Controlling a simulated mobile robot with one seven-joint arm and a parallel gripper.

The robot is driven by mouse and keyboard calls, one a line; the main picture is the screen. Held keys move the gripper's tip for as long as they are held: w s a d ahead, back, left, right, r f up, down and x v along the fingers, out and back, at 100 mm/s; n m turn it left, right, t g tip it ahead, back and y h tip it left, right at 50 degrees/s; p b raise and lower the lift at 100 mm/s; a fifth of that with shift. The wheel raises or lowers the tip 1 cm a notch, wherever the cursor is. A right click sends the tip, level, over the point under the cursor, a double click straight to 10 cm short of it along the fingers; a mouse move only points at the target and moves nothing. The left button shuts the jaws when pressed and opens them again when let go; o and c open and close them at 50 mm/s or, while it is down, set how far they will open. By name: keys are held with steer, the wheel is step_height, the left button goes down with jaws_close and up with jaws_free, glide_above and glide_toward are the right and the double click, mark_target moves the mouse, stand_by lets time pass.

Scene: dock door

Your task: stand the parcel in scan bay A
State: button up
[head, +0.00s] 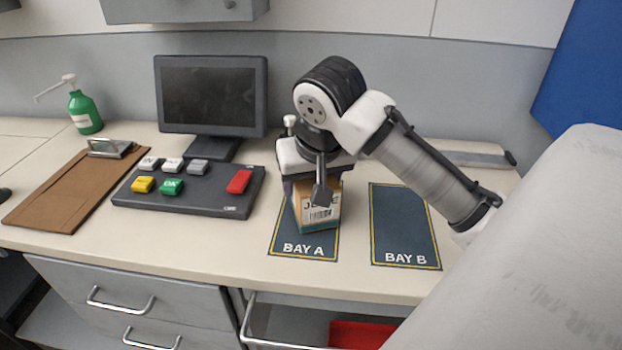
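The parcel (325,220) is a small brown box with a printed label, and its lower edge looks teal. It stands on the dark, yellow-bordered mat of bay A (290,249), towards the mat's right side. My gripper (320,198) is right above and in front of the parcel, pointing down. One finger shows in front of the parcel's label; the other finger is hidden. I cannot tell whether the fingers press on the parcel or how far apart they are. The parcel's top and back are hidden by my gripper. Bay B (405,228) is empty.
A button panel (205,200) and a monitor (212,95) stand left of bay A. A brown clipboard (70,190) and a green pump bottle (85,112) are further left. Below the counter, an open drawer (290,325) holds something red. Clear counter lies between the two bays.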

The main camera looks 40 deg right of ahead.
steer(key=shift+f, duration=0.2)
steer(key=o, duration=1.2)
steer(key=shift+r, duration=0.1)
steer(key=v, duration=1.2)
steer(key=shift+r+b, duration=0.1)
steer(key=shift+b, duration=0.2)
